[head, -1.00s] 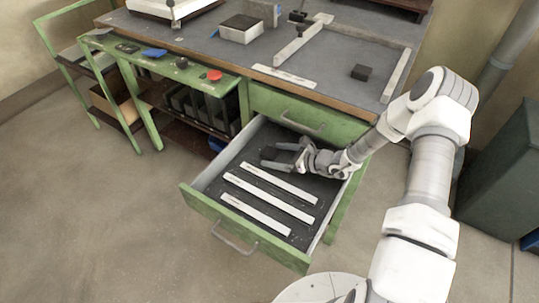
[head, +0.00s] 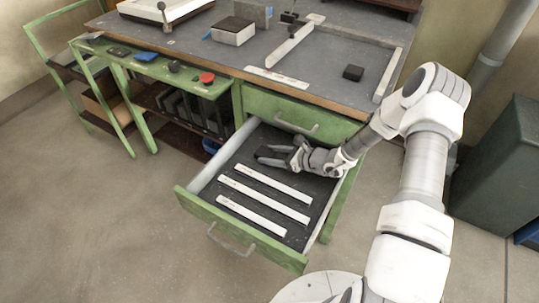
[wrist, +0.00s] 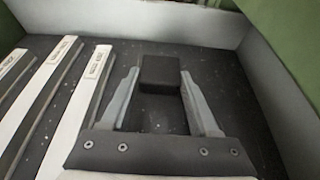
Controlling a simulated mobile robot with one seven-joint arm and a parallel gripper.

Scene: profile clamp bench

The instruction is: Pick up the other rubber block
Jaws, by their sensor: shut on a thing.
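My gripper (head: 272,155) is low inside the open drawer, near its back. In the wrist view my gripper (wrist: 161,78) has its two fingers on either side of a black rubber block (wrist: 160,72) and is shut on it. The block lies at the fingertips, by the dark drawer floor; I cannot tell whether it touches the floor. In the head view the fingers largely hide it. Another small black block (head: 353,73) sits on the bench top at the right, inside the corner of light metal bars.
The drawer (head: 186,205) holds several pale, labelled strips (head: 265,183) left of my gripper in the wrist view. Its walls stand close behind and right of the block. The bench (head: 330,75) above carries a metal block (head: 233,36) and bars (head: 290,45). A side rack (head: 105,55) stands left.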

